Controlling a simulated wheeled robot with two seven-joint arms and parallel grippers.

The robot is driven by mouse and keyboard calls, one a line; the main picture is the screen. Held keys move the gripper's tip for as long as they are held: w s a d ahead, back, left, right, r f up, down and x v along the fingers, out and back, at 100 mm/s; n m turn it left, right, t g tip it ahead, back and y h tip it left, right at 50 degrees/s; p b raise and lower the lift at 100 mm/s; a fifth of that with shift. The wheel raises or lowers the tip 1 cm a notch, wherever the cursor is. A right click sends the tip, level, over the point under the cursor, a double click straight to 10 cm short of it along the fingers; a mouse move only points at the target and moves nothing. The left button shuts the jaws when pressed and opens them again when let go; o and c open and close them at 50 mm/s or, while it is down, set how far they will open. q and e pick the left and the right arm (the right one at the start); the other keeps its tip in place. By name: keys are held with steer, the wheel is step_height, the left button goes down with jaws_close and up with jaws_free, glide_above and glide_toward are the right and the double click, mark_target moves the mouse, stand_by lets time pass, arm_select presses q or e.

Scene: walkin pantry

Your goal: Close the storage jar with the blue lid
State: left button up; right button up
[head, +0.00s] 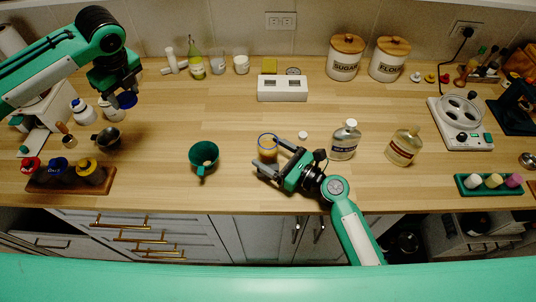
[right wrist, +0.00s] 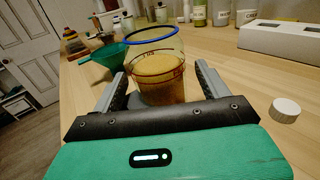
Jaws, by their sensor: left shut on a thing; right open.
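The storage jar (head: 267,154) is clear glass with a blue rim and amber-brown contents. My left gripper (head: 124,96) is shut on the blue lid (head: 128,101), held above the counter at the left. The fingers partly hide the lid.
A green funnel (head: 203,157) stands left of the jar. A small white cap (head: 303,135) and a bottle (head: 344,143) are to its right. A white box (head: 282,90) lies behind.

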steer(key=shift+w+a, duration=0.2)
steer(key=shift+a, duration=0.1)
steer(key=c, duration=1.2)
steer(key=shift+c, duration=0.2)
arm_select(q)
steer(key=shift+r, duration=0.1)
arm_select(e)
steer(key=shift+r, duration=0.2)
